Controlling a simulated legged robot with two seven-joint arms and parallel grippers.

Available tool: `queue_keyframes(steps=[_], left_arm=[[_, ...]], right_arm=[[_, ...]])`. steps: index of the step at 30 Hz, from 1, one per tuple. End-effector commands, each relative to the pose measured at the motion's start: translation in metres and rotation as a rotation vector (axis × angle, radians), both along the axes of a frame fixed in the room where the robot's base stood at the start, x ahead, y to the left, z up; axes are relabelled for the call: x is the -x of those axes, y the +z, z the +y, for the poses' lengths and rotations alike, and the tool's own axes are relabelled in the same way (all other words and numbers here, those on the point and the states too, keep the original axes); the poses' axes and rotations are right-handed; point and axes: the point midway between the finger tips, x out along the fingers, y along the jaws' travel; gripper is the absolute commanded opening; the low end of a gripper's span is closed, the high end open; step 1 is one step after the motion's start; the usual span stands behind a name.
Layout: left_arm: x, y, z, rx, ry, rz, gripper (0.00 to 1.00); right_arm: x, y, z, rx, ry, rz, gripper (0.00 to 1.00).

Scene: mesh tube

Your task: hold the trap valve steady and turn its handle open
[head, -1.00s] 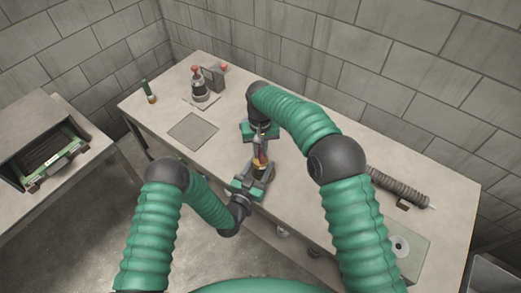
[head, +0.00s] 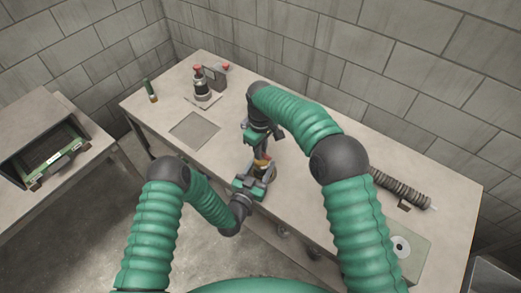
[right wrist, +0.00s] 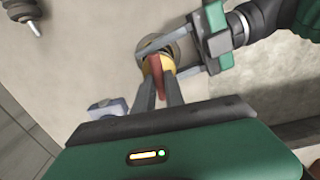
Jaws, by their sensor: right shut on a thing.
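The trap valve stands near the table's front edge in the head view, its yellow-brass part (head: 262,161) showing between my grippers. In the right wrist view its red handle (right wrist: 157,76) lies between the two dark fingers of my right gripper (right wrist: 158,88), which is shut on it. That gripper (head: 262,150) reaches down from above in the head view. My left gripper (head: 261,178) comes from the front, and in the right wrist view its grey fingers (right wrist: 168,57) lie on either side of the valve body. Whether they touch it is unclear. Much of the valve is hidden.
A red-topped device (head: 202,88) and a grey block (head: 216,76) stand at the table's back left, near a small green-capped tube (head: 150,92). A square plate (head: 194,130) lies in front. A ribbed mesh tube (head: 402,188) lies at right. Bare tabletop separates them.

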Motion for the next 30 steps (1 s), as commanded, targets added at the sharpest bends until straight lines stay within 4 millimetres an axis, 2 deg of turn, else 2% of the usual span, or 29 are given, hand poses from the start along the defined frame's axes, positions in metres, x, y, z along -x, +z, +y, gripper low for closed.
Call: queue_keyframes(steps=[18,19,23,30], left_arm=[[0.0017,-0.0009,-0.0015,0.001,-0.004,0.003,0.01],[0.0017,-0.0009,-0.0015,0.001,-0.005,0.003,0.01],[0.0013,-0.0009,-0.0012,0.001,-0.003,0.003,0.01],[0.0007,-0.0009,-0.0003,0.0,-0.001,0.002,0.01]], right_arm=[[-0.0023,0.0013,-0.0003,-0.001,0.041,-0.008,0.0],[-0.0022,0.0013,-0.0004,0.0,0.04,-0.008,0.18],[-0.0016,0.0009,-0.0004,-0.001,0.04,-0.006,0.35],[-0.0008,0.0003,-0.0002,0.0,0.04,-0.003,0.37]])
